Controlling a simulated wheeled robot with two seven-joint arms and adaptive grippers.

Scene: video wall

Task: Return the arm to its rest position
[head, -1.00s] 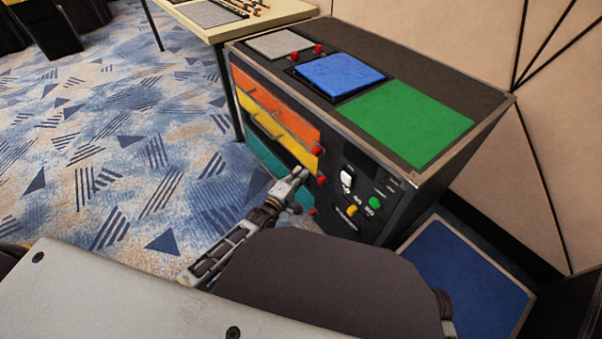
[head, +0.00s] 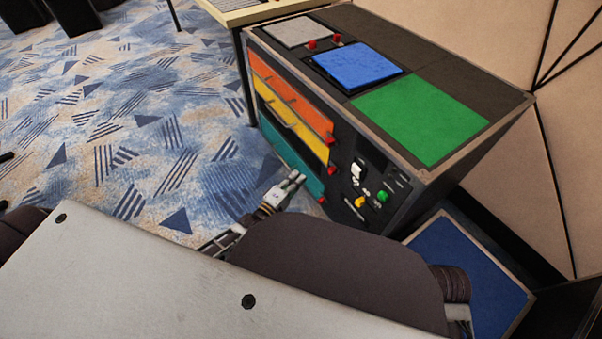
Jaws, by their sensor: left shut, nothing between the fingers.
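My left gripper (head: 294,181) shows low in the middle of the head view. It is shut and empty, in front of the lower teal drawer (head: 291,165) of a black cabinet. I cannot tell whether it touches the drawer front. Most of my left arm is hidden behind my own body parts in the foreground. My right gripper does not show.
The black cabinet (head: 415,185) has an orange drawer (head: 290,95), a yellow drawer (head: 293,124), a green button (head: 383,196) and a white switch (head: 356,171). A blue pad (head: 357,66) and a green pad (head: 420,118) lie on top. A blue panel (head: 470,275) is at right. Open carpet (head: 120,110) lies left.

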